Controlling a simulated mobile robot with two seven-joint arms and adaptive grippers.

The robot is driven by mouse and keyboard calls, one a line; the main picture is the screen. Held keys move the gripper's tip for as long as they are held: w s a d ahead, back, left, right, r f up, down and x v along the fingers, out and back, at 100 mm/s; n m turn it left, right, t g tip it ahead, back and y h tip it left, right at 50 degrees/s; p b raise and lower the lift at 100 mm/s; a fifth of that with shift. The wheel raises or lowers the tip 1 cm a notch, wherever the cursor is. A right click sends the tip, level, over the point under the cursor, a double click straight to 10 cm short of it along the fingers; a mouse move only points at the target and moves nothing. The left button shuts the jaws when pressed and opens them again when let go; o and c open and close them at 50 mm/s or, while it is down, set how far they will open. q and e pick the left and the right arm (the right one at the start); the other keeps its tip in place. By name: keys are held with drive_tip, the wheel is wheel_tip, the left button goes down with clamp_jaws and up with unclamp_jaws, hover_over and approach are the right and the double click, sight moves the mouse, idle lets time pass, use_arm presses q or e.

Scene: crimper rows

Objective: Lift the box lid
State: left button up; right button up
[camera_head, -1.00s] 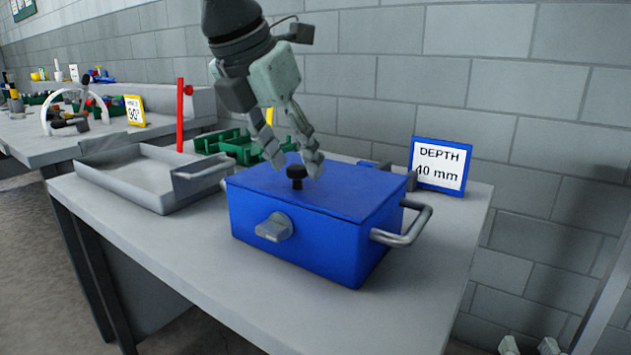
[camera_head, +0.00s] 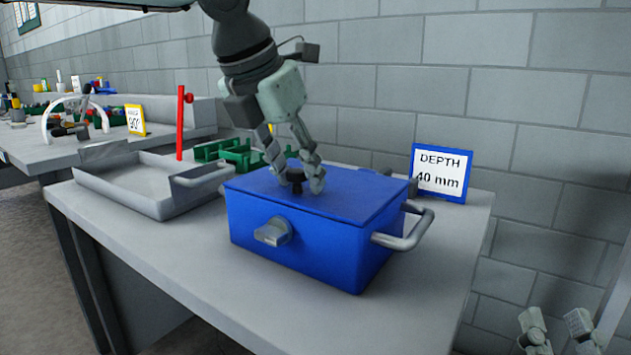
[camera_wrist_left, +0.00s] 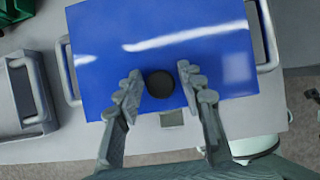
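The blue box (camera_head: 295,240) stands on the grey table with its lid (camera_head: 340,194) shut flat on top. A black knob (camera_head: 297,185) sticks up from the lid; it also shows in the left wrist view (camera_wrist_left: 160,84). A grey latch handle (camera_head: 272,232) is on the box front. My left gripper (camera_head: 299,186) is pointed down at the lid, its fingers on either side of the knob. In the left wrist view a gap shows between each finger and the knob. My right gripper (camera_head: 556,325) is open and empty at the bottom right, away from the table.
A grey metal tray (camera_head: 130,192) stands left of the box, and green holders (camera_head: 235,152) lie behind it. A red post (camera_head: 181,122) rises behind the tray. A "DEPTH 40 mm" sign (camera_head: 440,172) stands behind right. The box's side handle (camera_head: 408,236) sticks out to the right.

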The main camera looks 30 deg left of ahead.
use_arm(q)
drive_tip(key=c, duration=0.5)
drive_tip(key=shift+o, duration=0.2)
drive_tip(key=shift+w+d+r+p, duration=0.1)
drive_tip(key=shift+w+r+p, duration=0.3)
drive_tip(key=shift+r+p, duration=0.35)
drive_tip(key=shift+w+r+p, duration=0.35)
drive_tip(key=shift+r+p, duration=0.1)
drive_tip(key=shift+r, duration=0.5)
drive_tip(key=shift+w+d+r+p, duration=0.1)
drive_tip(key=shift+w+r+p, duration=0.3)
drive_tip(key=shift+r, duration=0.25)
drive_tip(key=shift+w+r+p, duration=0.35)
drive_tip(key=shift+r+p, duration=0.2)
drive_tip(key=shift+r, duration=0.05)
drive_tip(key=shift+w+d+r+p, duration=0.1)
drive_tip(key=shift+w+r+p, duration=0.3)
drive_tip(key=shift+r, duration=0.25)
